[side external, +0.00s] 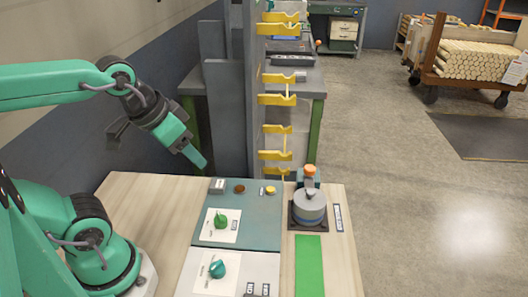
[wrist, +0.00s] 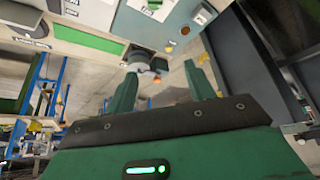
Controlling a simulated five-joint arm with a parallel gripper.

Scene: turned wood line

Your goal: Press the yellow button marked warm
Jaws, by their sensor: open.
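The yellow button (side external: 270,190) is a small yellow round on the far edge of a teal panel (side external: 262,212). Its marking is too small to read. A brown round button (side external: 239,188) is to its left, and the brown one also shows in the wrist view (wrist: 185,30). My gripper (side external: 197,160) is up in the air, left of and above the buttons, touching nothing. In the wrist view its two green fingers (wrist: 160,88) are wide apart and empty.
A grey box (side external: 217,185) sits left of the brown button. A round grey-blue device (side external: 309,208) with an orange top stands right of the panel. A grey post with yellow hooks (side external: 277,99) rises behind the table.

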